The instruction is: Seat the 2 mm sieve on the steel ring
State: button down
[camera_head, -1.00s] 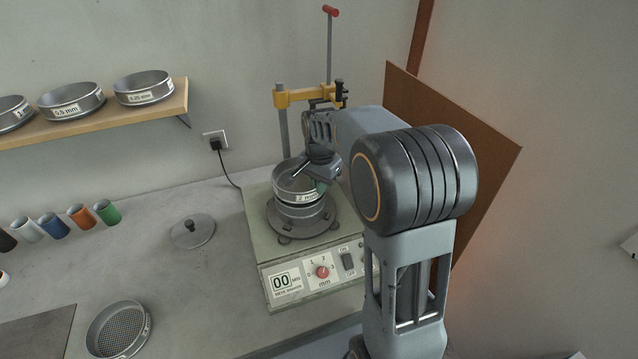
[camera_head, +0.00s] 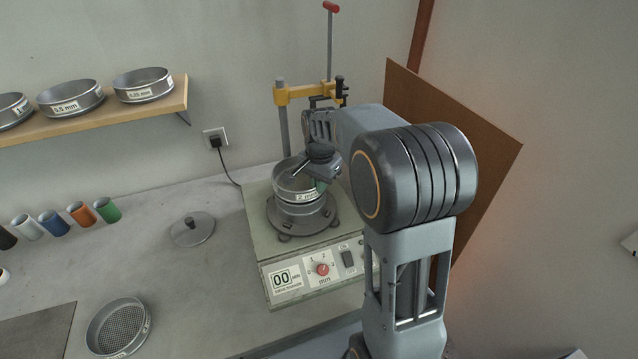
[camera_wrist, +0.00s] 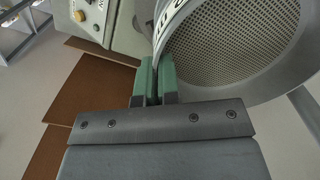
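The 2 mm sieve (camera_head: 284,190), a round metal sieve with a white "2 mm" label, is over the shaker in the head view. Its mesh (camera_wrist: 235,45) fills the upper right of the wrist view. The steel ring (camera_head: 300,213) is directly below it on the shaker's round base, mostly covered by the sieve. No clear gap shows between them, but I cannot tell if the sieve is fully down and level. My gripper (camera_wrist: 156,80) has green finger pads close together on the sieve's side wall. In the head view my gripper (camera_head: 321,185) is at the sieve's right side.
The shaker (camera_head: 258,235) has a yellow clamp (camera_head: 295,96) on a post behind the sieve. A lid (camera_head: 192,229) and another sieve (camera_head: 118,328) lie on the bench to the left. Several sieves stand on the wall shelf (camera_head: 150,110). Coloured cups (camera_head: 80,214) line the back left.

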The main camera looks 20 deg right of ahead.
jog(key=shift+f+b, duration=0.35)
jog(key=shift+f, duration=0.2)
dwell(0.4)
jog(key=c, duration=1.3)
grip_release()
jog(key=shift+o, duration=0.2)
notch_tip(320, 180, up, 14)
jog(key=shift+b, duration=0.3)
jog(key=shift+f, duration=0.1)
jog(key=s+a+f+n+t, duration=0.1)
jog(key=s+f+n, duration=0.3)
jog(key=s, duration=0.5)
jog(key=s+a+f+n+t, duration=0.2)
jog(key=s+f+n+t, duration=0.1)
jog(key=s+n, duration=0.4)
jog(key=shift+s+a+f, duration=0.2)
jog(key=shift+s+f, duration=0.5)
jog(key=shift+s, duration=0.15)
